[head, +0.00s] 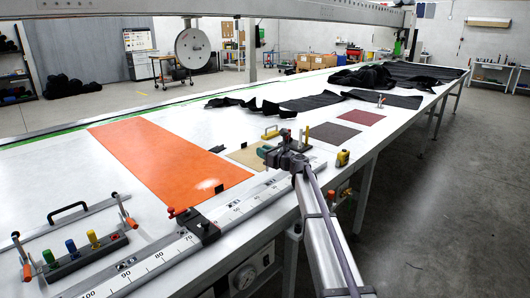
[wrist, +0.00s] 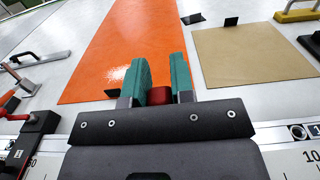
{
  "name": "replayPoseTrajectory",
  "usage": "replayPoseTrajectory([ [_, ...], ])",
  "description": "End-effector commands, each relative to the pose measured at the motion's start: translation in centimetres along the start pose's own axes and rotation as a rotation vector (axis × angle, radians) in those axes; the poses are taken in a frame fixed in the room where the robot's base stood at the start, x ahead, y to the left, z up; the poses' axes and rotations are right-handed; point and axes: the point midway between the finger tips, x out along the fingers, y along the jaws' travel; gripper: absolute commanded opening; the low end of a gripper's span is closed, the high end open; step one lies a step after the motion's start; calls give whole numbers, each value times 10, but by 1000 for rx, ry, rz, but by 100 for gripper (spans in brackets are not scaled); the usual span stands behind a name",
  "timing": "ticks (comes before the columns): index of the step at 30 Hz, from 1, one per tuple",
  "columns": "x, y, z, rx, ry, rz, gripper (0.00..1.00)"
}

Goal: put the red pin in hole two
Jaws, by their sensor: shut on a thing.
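My gripper (head: 272,157) is over the near part of the long white table, just past the ruler rail. In the wrist view, its two green fingers (wrist: 160,82) are shut on the red pin (wrist: 159,96). Only a small part of the pin shows between the fingers, and the pin cannot be made out in the head view. A dark pin block (head: 85,256) lies at the lower left of the head view, with a green pin (head: 49,258), a blue pin (head: 71,246) and a yellow pin (head: 92,238) upright in it. Hole numbers are not readable.
Orange-handled clamps (head: 131,222) flank the block. A ruler rail (head: 225,215) carries a red-knobbed stop (head: 200,228). An orange sheet (head: 165,162) and a tan sheet (head: 250,155) lie flat. White table surface is clear left of the orange sheet.

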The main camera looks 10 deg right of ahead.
Motion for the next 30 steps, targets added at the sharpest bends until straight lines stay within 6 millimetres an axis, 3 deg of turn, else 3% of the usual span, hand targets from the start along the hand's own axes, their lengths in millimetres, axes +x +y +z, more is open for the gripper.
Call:
replayPoseTrajectory([
  [6,0,0,-32,0,0,0,0],
  [12,0,0,-49,0,0,0,0],
  [30,0,0,-49,0,0,0,0],
])
